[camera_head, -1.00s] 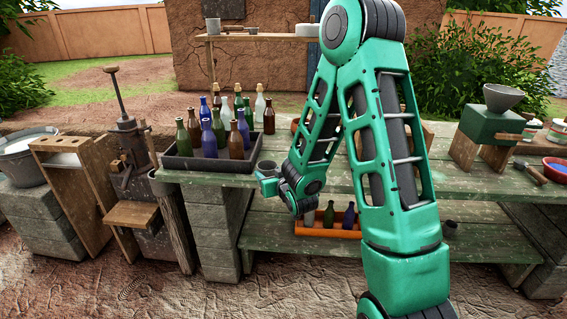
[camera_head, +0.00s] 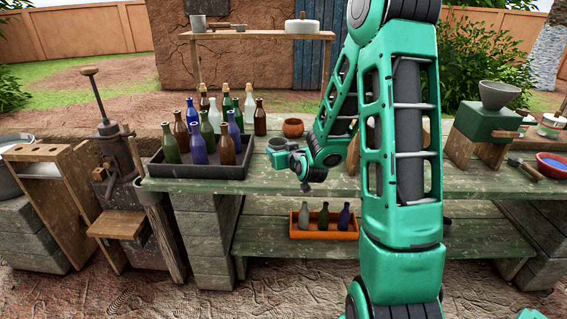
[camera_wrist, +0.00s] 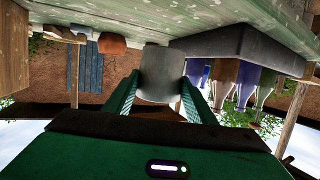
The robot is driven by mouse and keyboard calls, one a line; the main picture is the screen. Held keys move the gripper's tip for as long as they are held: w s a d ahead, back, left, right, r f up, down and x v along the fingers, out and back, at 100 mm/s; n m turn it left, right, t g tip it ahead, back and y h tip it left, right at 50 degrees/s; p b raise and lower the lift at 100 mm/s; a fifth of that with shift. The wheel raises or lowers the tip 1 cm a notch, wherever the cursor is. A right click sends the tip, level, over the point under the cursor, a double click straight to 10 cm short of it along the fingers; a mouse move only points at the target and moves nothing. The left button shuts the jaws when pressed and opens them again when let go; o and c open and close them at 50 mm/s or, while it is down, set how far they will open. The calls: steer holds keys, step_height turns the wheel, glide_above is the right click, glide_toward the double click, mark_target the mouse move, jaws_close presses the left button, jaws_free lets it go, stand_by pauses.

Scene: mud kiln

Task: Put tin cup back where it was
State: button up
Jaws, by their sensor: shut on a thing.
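My gripper (camera_wrist: 159,100) is shut on the tin cup (camera_wrist: 160,72), a plain grey cylinder between the two green fingers in the wrist view. In the head view my gripper (camera_head: 284,150) is over the green workbench (camera_head: 420,182), between the bottle tray and a brown clay bowl (camera_head: 293,128). The cup is small there and hard to tell from the gripper. The wrist view is upside down, with the bench top along its upper edge. The cup appears close to the bench; I cannot tell whether it touches.
A dark tray (camera_head: 200,171) of several bottles stands left of my gripper. An orange crate (camera_head: 323,233) with bottles is on the lower shelf. A raised shelf (camera_head: 258,35) behind holds a grey cup-like vessel (camera_head: 198,22) and a white pot (camera_head: 302,26). Bench right of the tray is partly clear.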

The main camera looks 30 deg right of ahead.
steer(key=w+d+f, duration=0.1)
steer(key=d+f, duration=0.1)
steer(key=w+d+f, duration=0.1)
steer(key=d, duration=0.1)
steer(key=shift+w, duration=0.35)
steer(key=shift+f, duration=1.9)
steer(key=o, duration=1.1)
steer(key=shift+o, duration=0.2)
